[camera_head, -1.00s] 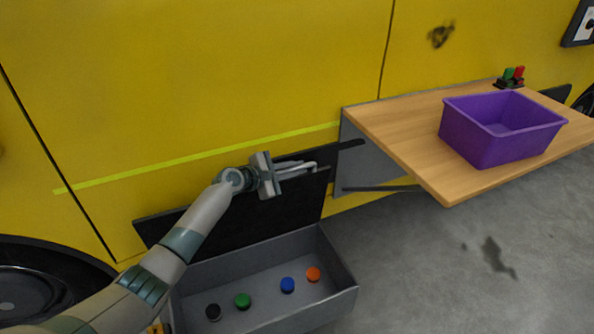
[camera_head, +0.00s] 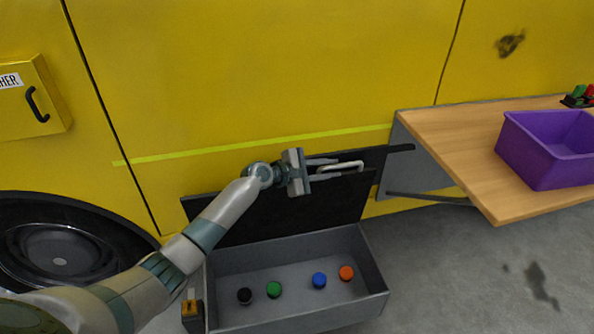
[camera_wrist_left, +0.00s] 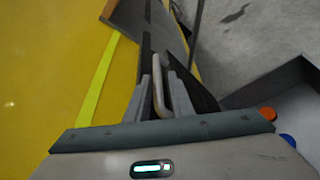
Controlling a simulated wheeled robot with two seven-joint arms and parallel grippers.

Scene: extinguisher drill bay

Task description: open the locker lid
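The locker is a grey open-topped box (camera_head: 300,250) low against the yellow wall. Its black lid (camera_head: 290,215) stands raised, leaning by the wall behind the box. A pale U-shaped handle (camera_head: 350,166) is near the lid's upper right edge; it also shows in the left wrist view (camera_wrist_left: 161,88). My left gripper (camera_head: 338,168) is at this handle. Its fingers are apart, one on each side of the handle bar, with a gap visible in the left wrist view (camera_wrist_left: 162,85). I cannot tell if a finger touches the bar. My right gripper is not in view.
Black, green (camera_head: 274,289), blue (camera_head: 319,280) and orange (camera_head: 346,273) round pieces lie in the box. A wooden shelf (camera_head: 450,150) with a purple bin (camera_head: 545,160) juts out at right. A yellow cabinet (camera_head: 30,100) is at upper left, above a wheel (camera_head: 60,255).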

